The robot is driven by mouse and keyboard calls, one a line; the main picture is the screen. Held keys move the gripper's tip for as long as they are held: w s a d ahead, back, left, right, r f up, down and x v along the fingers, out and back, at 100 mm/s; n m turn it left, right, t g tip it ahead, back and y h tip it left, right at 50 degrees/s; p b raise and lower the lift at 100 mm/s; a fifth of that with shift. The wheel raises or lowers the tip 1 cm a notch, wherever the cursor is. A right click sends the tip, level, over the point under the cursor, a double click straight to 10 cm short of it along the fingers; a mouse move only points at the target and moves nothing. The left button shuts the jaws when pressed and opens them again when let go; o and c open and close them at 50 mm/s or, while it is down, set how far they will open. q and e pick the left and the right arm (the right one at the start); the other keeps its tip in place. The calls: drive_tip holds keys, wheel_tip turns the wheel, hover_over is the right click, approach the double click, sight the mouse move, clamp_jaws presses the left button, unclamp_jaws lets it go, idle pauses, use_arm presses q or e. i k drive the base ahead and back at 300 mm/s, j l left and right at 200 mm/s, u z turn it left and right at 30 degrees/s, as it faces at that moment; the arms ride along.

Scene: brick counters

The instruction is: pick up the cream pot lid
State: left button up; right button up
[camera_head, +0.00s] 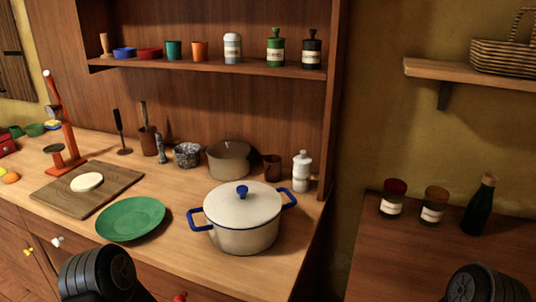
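The cream pot lid (225,206) with its blue knob rests on the cream pot (246,241), which has two blue side handles. The pot stands near the front right of the wooden counter. Black links of my two arms show at the bottom edge, one left of the pot and one at the far right. Neither gripper's fingers are in view, and nothing is seen touching the lid.
A green plate (131,219) lies left of the pot. A cutting board (107,200) is beyond it. A grey pot (229,160), a brown cup (272,167) and a white bottle (301,172) stand behind. A shelf (220,67) with jars hangs above.

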sight(243, 203)
drive_tip(key=u, duration=1.9)
drive_tip(key=k+j, duration=0.15)
drive_tip(key=k, duration=0.3)
drive_tip(key=k+j, duration=0.15)
drive_tip(key=k, duration=0.25)
